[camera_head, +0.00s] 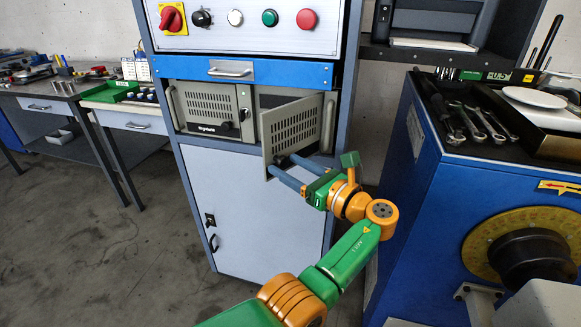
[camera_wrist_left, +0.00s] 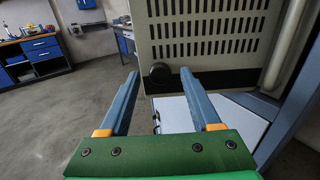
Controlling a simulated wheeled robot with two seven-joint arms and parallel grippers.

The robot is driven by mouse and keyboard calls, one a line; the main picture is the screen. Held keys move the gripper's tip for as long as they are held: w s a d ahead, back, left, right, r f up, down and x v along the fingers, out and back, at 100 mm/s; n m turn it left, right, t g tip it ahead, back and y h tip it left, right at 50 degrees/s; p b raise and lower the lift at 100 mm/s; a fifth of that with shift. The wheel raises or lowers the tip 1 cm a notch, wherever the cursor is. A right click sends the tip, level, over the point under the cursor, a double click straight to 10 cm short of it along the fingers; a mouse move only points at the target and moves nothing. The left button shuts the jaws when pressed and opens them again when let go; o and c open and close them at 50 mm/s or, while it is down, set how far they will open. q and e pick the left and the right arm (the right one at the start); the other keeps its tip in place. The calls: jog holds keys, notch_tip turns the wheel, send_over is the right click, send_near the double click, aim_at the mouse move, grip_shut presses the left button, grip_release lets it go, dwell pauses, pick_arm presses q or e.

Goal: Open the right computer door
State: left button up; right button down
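The right computer door (camera_head: 292,126) is a grey-beige slotted panel. It stands partly open, its left edge swung out and its right edge by the cabinet. A dark gap shows above it. My left gripper (camera_head: 282,163) is in front of the door's lower part. In the left wrist view its two blue fingers (camera_wrist_left: 159,74) are apart, with the round black knob (camera_wrist_left: 159,71) of the door between their tips. Gaps show on both sides of the knob, and I cannot tell whether either finger touches it. My right gripper is not in view.
The closed left computer door (camera_head: 209,108) is beside the open one. A blue drawer (camera_head: 232,72) is above and a white cabinet door (camera_head: 250,205) below. A blue machine (camera_head: 415,220) with tools on top stands at right. Floor (camera_head: 100,240) at left is clear.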

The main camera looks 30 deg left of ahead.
pick_arm(q)
jog(key=shift+d, duration=0.15)
jog(key=b+v, duration=0.2)
jog(key=v, duration=0.4)
jog(key=shift+s+d+b, duration=0.25)
jog(key=shift+d+b, duration=0.05)
jog(key=shift+d, duration=0.05)
